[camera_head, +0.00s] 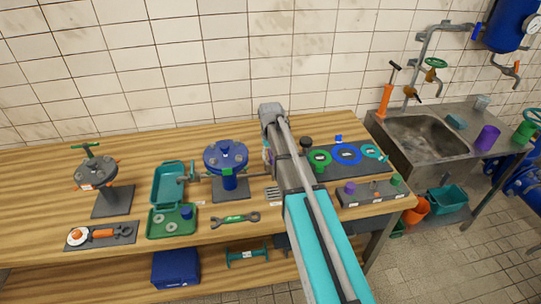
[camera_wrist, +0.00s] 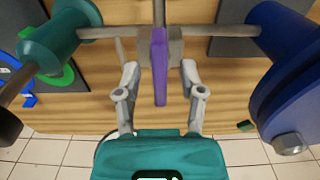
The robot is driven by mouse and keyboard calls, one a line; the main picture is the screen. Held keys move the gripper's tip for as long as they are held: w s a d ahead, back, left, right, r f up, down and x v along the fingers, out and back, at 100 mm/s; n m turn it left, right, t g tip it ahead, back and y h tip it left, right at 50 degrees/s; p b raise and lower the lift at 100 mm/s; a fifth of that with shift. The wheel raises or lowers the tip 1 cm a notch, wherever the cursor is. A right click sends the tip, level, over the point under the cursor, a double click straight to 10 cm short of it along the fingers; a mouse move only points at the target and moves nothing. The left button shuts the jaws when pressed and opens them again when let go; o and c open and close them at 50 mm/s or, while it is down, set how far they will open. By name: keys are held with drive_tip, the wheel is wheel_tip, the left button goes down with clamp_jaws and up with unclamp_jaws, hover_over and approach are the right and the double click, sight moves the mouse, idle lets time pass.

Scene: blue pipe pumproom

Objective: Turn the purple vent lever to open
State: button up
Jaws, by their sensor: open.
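The purple vent lever (camera_wrist: 159,66) is in the middle of the wrist view. It is a narrow bar mounted at a grey valve block (camera_wrist: 176,46) on a grey pipe, and its length runs toward my gripper. My gripper (camera_wrist: 160,78) is open, with one finger on each side of the lever. A gap shows between the lever and each finger. In the head view my arm covers most of the valve and the gripper.
The pipe (camera_wrist: 108,32) runs between a teal fitting (camera_wrist: 62,42) and a large blue flange (camera_wrist: 290,95). On the bench, a blue flanged vessel (camera_head: 226,157) stands left of my arm. A control box (camera_head: 372,194) and ring mat (camera_head: 342,168) lie to the right.

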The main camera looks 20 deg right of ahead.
drive_tip(key=shift+m, duration=0.3)
idle(0.4)
drive_tip(key=shift+m, duration=1.8)
drive_tip(key=m, duration=0.4)
wheel_tip(320, 180, up, 14)
drive_tip(key=p, duration=1.4)
drive_tip(key=s+a+f+n+h+b, duration=0.1)
drive_tip(key=s+a+f+n+b, duration=0.3)
drive_tip(key=f+n+b, duration=0.1)
drive_tip(key=s+a+f+n+t+h+b, duration=0.1)
drive_tip(key=s+a+f+n+b, duration=0.3)
drive_tip(key=f+b, duration=0.4)
drive_tip(key=s+a+f+n+t+h+b, duration=0.1)
drive_tip(key=s+a+f+n+b, duration=0.3)
drive_tip(key=f+n+b, duration=0.1)
drive_tip(key=shift+a+f+n+b, duration=0.2)
drive_tip(key=shift+f+b, duration=0.25)
drive_tip(key=shift+b, duration=0.25)
drive_tip(key=shift+a+f+n+b, duration=0.1)
drive_tip(key=shift+f+n+b, duration=0.1)
drive_tip(key=shift+f+b, duration=0.35)
drive_tip(key=w+a+r+n+t+h+b, duration=0.1)
drive_tip(key=a+n+t, duration=0.1)
drive_tip(key=a+n, duration=0.4)
drive_tip(key=w+a+n+t+b, duration=0.2)
drive_tip(key=a+n, duration=0.4)
drive_tip(key=a, duration=0.4)
drive_tip(key=shift+a+r+t+h, duration=0.15)
drive_tip(key=shift+r+t+h, duration=0.25)
drive_tip(key=shift+t, duration=0.3)
